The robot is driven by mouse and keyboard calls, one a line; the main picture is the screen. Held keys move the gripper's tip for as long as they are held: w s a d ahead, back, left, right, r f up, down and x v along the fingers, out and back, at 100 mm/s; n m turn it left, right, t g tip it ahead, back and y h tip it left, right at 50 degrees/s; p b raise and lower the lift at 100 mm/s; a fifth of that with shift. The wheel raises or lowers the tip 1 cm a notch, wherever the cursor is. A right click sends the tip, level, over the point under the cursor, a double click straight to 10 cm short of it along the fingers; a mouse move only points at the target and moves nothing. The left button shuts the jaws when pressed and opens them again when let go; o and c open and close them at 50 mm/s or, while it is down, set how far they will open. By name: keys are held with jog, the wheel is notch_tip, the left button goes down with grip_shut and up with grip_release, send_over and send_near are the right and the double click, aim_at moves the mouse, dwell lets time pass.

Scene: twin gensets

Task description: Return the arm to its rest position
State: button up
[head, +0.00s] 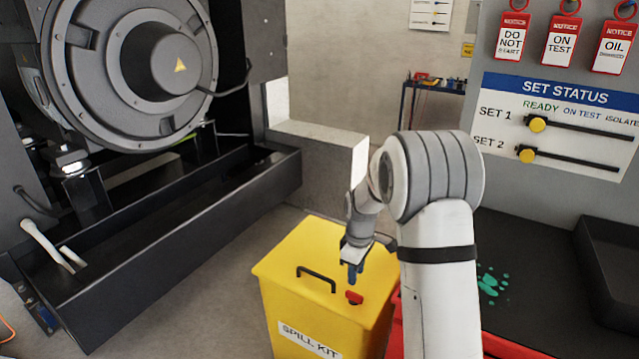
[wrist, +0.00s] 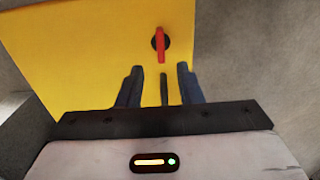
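My arm reaches out over the yellow spill kit box, bent down at the elbow. My gripper (head: 354,270) hangs above the box's top, near a small red knob. In the wrist view my gripper (wrist: 160,85) shows two dark blue fingers set apart with nothing between them but a thin dark strip farther back. The yellow spill kit (head: 305,305) has a black handle on its lid and a label on its front. Its red knob (head: 354,297) sits on a dark round base; it also shows beyond the fingertips in the wrist view (wrist: 160,45). The gripper looks apart from the knob.
A large genset (head: 150,70) over a black tray (head: 190,215) stands at left. A status board (head: 560,115) with red tags (head: 513,38) hangs at right. Below it is a dark bench top (head: 520,270) with a green smear and black bin (head: 610,265). A low block (head: 320,155) stands behind.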

jog(key=s+r+m+t+p, duration=0.1)
jog(key=s+r+m+p, duration=0.2)
jog(key=s+r, duration=0.45)
jog(key=s+r+m+p, duration=0.2)
jog(key=s+r, duration=0.3)
jog(key=r, duration=0.6)
jog(key=s+r+m+p, duration=0.2)
jog(key=s+r+m, duration=0.1)
jog(key=s, duration=0.5)
jog(key=s+r+m+t+p, duration=0.1)
jog(key=s+r+m+p, duration=0.1)
jog(key=s, duration=0.6)
notch_tip(320, 180, up, 3)
jog(key=shift+a+f+m+t+p, duration=0.15)
jog(key=shift+a+m+t+p, duration=0.15)
jog(key=shift+a+m+p, duration=0.15)
